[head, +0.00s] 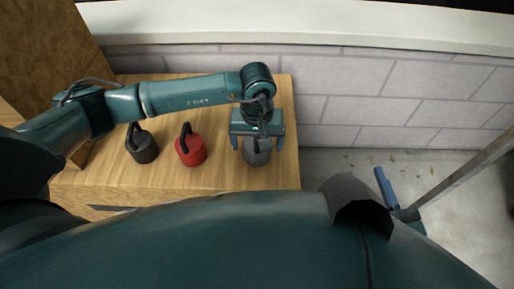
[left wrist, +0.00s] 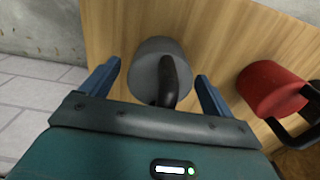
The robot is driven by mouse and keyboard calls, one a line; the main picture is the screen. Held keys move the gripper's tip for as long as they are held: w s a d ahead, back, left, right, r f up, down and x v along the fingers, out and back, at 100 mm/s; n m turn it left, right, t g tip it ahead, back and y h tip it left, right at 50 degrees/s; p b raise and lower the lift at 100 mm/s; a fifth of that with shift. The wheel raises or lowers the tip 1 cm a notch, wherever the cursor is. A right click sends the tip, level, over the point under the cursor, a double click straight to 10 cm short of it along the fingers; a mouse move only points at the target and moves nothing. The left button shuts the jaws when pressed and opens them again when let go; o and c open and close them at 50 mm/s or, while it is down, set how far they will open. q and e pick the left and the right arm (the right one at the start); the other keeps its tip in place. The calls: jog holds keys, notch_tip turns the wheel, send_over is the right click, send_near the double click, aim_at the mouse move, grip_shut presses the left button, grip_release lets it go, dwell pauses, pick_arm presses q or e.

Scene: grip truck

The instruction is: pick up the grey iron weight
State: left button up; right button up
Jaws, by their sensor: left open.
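The grey iron weight (head: 257,153) stands near the right end of the wooden table, partly hidden by my gripper. In the left wrist view the grey weight (left wrist: 147,70) shows its round top and dark loop handle. My left gripper (head: 257,143) is over it. In the left wrist view the open fingers of my left gripper (left wrist: 156,88) lie on either side of the weight and handle, with gaps visible; the height between them is hard to judge. My right gripper (head: 388,190) is partly visible at the right, mostly hidden behind my body, with one blue finger showing.
A red weight (head: 190,150) stands left of the grey one, and a black weight (head: 142,148) further left. The wooden table (head: 225,177) ends just right of the grey weight. A pale block wall (head: 345,90) runs behind it.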

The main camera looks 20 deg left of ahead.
pick_arm(q)
grip_shut()
jog(key=shift+w+r, duration=0.15)
jog(key=shift+r, duration=0.05)
dwell(0.9)
